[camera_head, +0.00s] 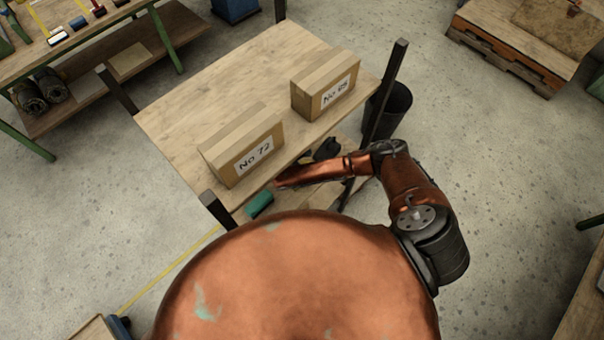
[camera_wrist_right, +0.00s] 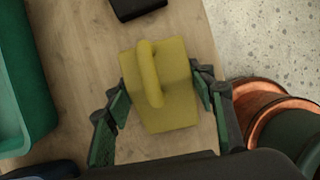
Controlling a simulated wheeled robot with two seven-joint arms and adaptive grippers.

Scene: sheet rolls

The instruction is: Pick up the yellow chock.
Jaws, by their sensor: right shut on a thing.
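The yellow chock (camera_wrist_right: 178,104), a block with a raised rounded handle, is in the middle of the right wrist view. My right gripper (camera_wrist_right: 162,84) has one green-and-black finger on each side of it and is shut on it. The wooden shelf surface (camera_wrist_right: 70,75) shows under and around the chock; I cannot tell whether the chock touches it. In the head view my right arm reaches in below the table top, and the chock cannot be made out clearly there. My left gripper is not in view.
A green bin (camera_wrist_right: 22,85) stands left of the chock, and a black object (camera_wrist_right: 135,8) lies beyond it. Two cartons, No 72 (camera_head: 242,146) and No 65 (camera_head: 325,86), stand on the top board (camera_head: 195,85) above the shelf. A dark post (camera_head: 386,92) rises near my right arm.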

